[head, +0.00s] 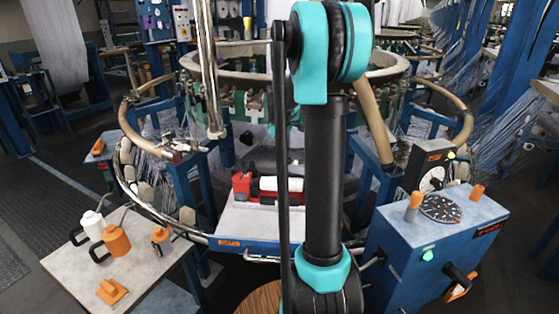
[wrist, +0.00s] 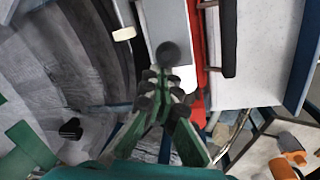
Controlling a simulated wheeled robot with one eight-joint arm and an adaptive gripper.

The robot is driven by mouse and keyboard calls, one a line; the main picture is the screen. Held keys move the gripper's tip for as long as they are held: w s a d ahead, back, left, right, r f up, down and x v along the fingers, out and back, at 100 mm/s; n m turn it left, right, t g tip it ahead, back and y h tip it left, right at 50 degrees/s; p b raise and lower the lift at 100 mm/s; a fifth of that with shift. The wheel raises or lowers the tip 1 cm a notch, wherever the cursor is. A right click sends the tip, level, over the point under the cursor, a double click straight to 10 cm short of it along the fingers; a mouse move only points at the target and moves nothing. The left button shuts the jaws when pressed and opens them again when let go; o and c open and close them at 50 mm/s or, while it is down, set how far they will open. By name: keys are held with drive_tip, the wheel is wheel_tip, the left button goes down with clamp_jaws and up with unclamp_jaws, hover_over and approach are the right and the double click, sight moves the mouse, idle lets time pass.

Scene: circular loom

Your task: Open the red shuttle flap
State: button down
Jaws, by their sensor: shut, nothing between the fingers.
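The red shuttle (head: 243,186) sits on the pale platform (head: 235,222) at the loom's near side. A whitish roll lies along its top, and my arm hides its right part. In the wrist view the shuttle's red side (wrist: 196,52) runs beside a grey surface (wrist: 162,18) with a round black knob (wrist: 168,53). My gripper (wrist: 164,78) has its green fingers together and empty, with the tips just below the knob in the picture. I cannot tell whether they touch it. I cannot clearly make out the flap or how far it is open. The gripper is mostly hidden in the head view.
The loom's ring (head: 400,68) and curved rails surround the platform. A blue control box (head: 400,235) stands at right. Black bars (wrist: 229,38) lie beside the shuttle.

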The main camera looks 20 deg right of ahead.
drive_tip(key=s+d+r+t+y, duration=0.1)
drive_tip(key=s+d+r+y, duration=0.1)
drive_tip(key=d+r, duration=0.3)
drive_tip(key=shift+s+d+t+y, duration=0.2)
drive_tip(key=shift+t+y, duration=0.1)
drive_tip(key=shift+y, duration=0.6)
drive_tip(key=shift+w+r, duration=0.1)
drive_tip(key=shift+r, duration=0.15)
idle(0.5)
